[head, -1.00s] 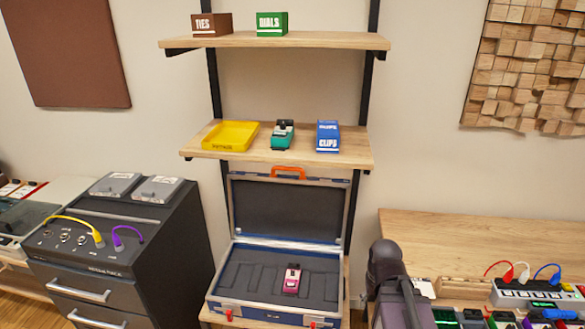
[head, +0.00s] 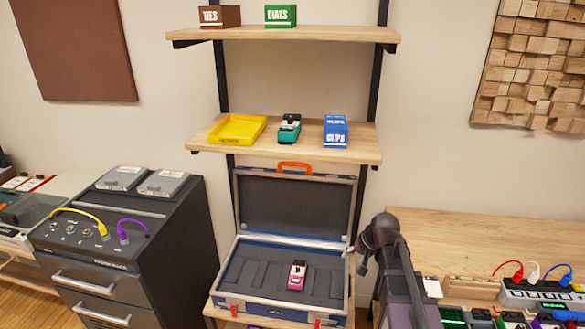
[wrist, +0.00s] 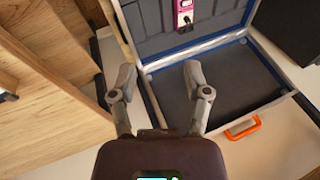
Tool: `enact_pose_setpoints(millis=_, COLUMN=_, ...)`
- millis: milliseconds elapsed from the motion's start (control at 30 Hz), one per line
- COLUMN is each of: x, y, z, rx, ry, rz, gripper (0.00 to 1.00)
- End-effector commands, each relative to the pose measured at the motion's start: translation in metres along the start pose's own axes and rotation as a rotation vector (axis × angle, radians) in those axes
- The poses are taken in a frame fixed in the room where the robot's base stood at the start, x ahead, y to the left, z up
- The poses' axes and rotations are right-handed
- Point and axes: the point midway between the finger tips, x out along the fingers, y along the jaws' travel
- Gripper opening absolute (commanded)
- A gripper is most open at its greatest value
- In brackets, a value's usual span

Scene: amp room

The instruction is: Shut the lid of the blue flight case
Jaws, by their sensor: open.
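The blue flight case (head: 243,304) stands open on a low wooden shelf. Its lid (head: 296,207) is raised upright against the back, with an orange handle (head: 295,166) on its top edge. A pink pedal (head: 297,275) lies in the grey foam of the base. In the wrist view the lid (wrist: 215,95) is below and beyond my fingers, with the handle (wrist: 242,127) to the right and the pedal (wrist: 183,14) at the top. My gripper (wrist: 158,78) is open and empty, its right finger overlapping the lid in the picture. Contact cannot be told.
Above the case, a shelf (head: 360,152) holds a yellow tray (head: 237,130), a teal pedal (head: 289,129) and a blue box (head: 335,131). A dark drawer cabinet (head: 150,235) stands left. A wooden bench (head: 470,235) with several pedals stands right, near my arm.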

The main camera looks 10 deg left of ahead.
Motion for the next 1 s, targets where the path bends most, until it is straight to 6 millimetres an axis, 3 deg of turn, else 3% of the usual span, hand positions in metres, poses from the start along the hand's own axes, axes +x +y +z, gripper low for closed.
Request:
enact_pose_setpoints(millis=33, x=0.014, y=-0.020, z=-0.035, rx=0.035, ry=0.033, rz=-0.069, gripper=0.62)
enact_pose_setpoints(millis=100, x=0.024, y=-0.047, z=-0.070, rx=0.096, ry=0.079, rz=-0.171, gripper=0.62)
enact_pose_setpoints(millis=300, x=0.041, y=-0.120, z=-0.169, rx=0.307, ry=0.184, rz=-0.468, gripper=0.62)
enact_pose_setpoints(millis=500, x=0.045, y=-0.176, z=-0.256, rx=0.540, ry=0.240, rz=-0.730, gripper=0.62)
enact_pose_setpoints(millis=700, x=0.043, y=-0.205, z=-0.307, rx=0.705, ry=0.256, rz=-0.889, gripper=0.62)
enact_pose_setpoints(millis=833, x=0.042, y=-0.211, z=-0.319, rx=0.753, ry=0.257, rz=-0.931, gripper=0.62)
enact_pose_setpoints(millis=1000, x=0.041, y=-0.212, z=-0.320, rx=0.764, ry=0.258, rz=-0.940, gripper=0.62)
